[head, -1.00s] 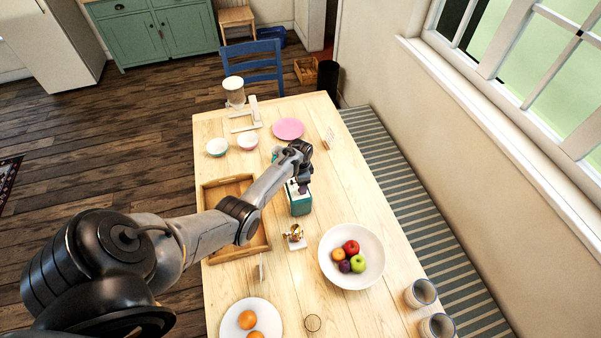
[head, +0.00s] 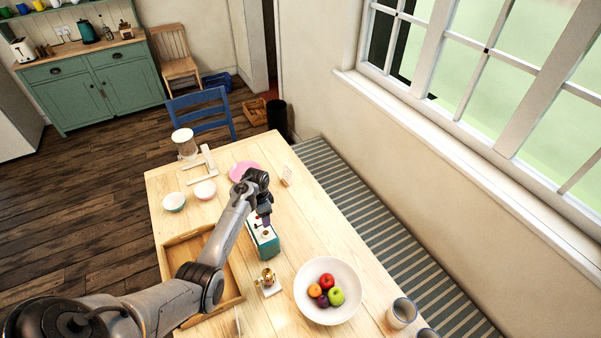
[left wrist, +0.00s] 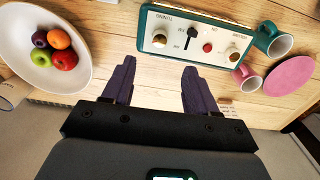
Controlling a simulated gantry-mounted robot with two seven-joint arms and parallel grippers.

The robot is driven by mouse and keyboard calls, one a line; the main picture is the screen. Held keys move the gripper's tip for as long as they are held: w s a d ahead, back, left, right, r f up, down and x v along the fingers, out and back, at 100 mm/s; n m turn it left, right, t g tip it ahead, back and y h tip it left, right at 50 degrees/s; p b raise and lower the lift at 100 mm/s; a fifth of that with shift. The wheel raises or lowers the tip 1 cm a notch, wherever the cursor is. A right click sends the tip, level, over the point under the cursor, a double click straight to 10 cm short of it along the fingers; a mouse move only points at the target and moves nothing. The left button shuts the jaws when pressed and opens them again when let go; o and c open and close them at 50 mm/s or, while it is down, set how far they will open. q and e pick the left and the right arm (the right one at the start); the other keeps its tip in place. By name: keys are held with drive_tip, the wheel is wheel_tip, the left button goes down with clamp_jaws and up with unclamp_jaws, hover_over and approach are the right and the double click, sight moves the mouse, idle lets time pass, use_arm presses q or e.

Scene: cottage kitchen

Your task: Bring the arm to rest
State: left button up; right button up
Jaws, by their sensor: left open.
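My left gripper (left wrist: 158,82) is open and empty, its two dark purple fingers spread apart in the left wrist view. In the head view the left gripper (head: 265,219) hangs over the table beside and above the top of a teal box with a white control panel (head: 263,243). The left wrist view shows this panel (left wrist: 190,35) just beyond the fingertips, with knobs, a black slider and a red button. The fingers appear clear of it. My right gripper is in neither view.
A white fruit bowl (head: 329,308), a small brass item on a white base (head: 268,283) and a wooden tray (head: 232,301) lie near the box. A pink plate (left wrist: 290,76), teal mug (left wrist: 273,40) and pink mug (left wrist: 246,78) stand near the panel.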

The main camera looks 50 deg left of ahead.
use_arm(q)
drive_tip(key=s+d+f+g+p, duration=0.1)
drive_tip(key=s+d+f+g, duration=0.1)
drive_tip(key=s+f, duration=0.7)
drive_tip(key=s+d+r+m+g+y+p, duration=0.1)
drive_tip(key=s+d+r+m+y+p, duration=0.15)
drive_tip(key=s+d, duration=0.7)
drive_tip(key=s+d+r+t+h+p, duration=0.1)
drive_tip(key=s+d+r+t, duration=0.15)
drive_tip(key=d+r, duration=0.4)
drive_tip(key=s+d+r+t, duration=0.1)
drive_tip(key=s+d+r, duration=0.25)
drive_tip(key=d, duration=0.65)
drive_tip(key=w+d+r+n+t+h, duration=0.1)
drive_tip(key=w+d+r, duration=0.1)
drive_tip(key=r, duration=0.4)
drive_tip(key=w+d+r+n+t, duration=0.2)
drive_tip(key=d+r, duration=0.2)
drive_tip(key=r, duration=0.3)
drive_tip(key=shift+d+h, duration=0.15)
drive_tip(key=shift+h, duration=0.2)
drive_tip(key=shift+c, duration=0.3)
